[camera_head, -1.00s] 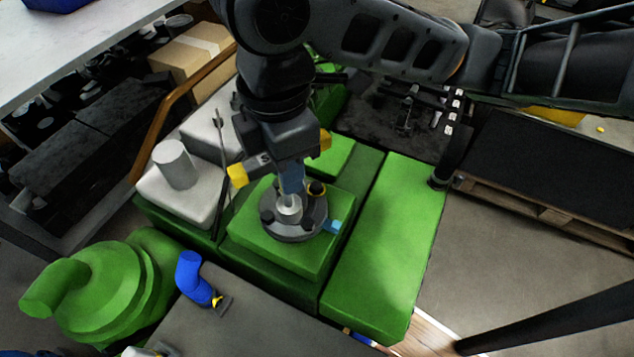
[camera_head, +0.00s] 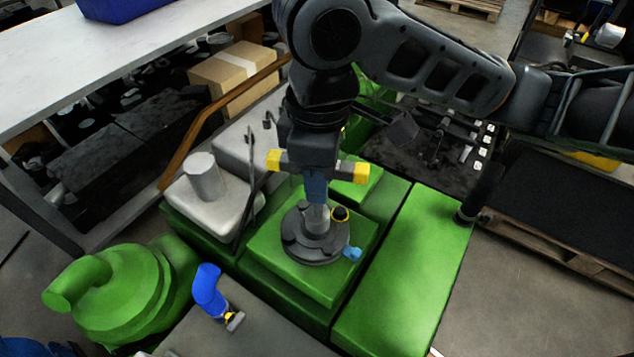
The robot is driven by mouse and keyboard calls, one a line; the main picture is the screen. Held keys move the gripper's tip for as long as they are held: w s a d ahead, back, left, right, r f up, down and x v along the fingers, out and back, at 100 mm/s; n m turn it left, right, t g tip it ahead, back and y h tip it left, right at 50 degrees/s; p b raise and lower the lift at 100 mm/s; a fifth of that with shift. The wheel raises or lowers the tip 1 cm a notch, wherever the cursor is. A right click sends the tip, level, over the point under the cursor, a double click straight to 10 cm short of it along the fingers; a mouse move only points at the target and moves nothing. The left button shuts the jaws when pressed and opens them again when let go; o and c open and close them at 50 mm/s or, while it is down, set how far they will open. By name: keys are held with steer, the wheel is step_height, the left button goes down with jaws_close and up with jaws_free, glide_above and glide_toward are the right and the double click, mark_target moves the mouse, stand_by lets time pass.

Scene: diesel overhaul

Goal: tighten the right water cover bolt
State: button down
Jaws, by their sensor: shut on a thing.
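The water cover (camera_head: 300,256) is a dark grey round plate with bolt heads around its rim, on top of a green engine block (camera_head: 270,240). My gripper (camera_head: 317,178), with yellow parts at both sides, points straight down above it. It is shut on a blue tool (camera_head: 317,189), whose grey lower end (camera_head: 318,217) reaches down to the middle of the cover. Whether the tool sits on a bolt cannot be told. A light blue piece (camera_head: 352,254) is at the cover's right edge.
A grey cylinder (camera_head: 203,177) stands on a pale block left of the cover, with a thin dark rod beside it. A blue elbow piece (camera_head: 207,286) stands on the grey surface in front. A bare green slab (camera_head: 410,270) lies right.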

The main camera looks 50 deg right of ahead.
steer(key=w+d+m, duration=0.1)
steer(key=d+m, duration=0.3)
steer(key=m, duration=0.9)
steer(key=w+d+m, duration=0.1)
steer(key=d+m, duration=0.3)
steer(key=m, duration=0.8)
step_height(320, 180, down, 7)
steer(key=n+b, duration=1)
steer(key=n, duration=2.2)
steer(key=shift+w+d+r+n+b, duration=0.15)
steer(key=shift+d+n+b, duration=0.15)
steer(key=shift+d+n, duration=0.15)
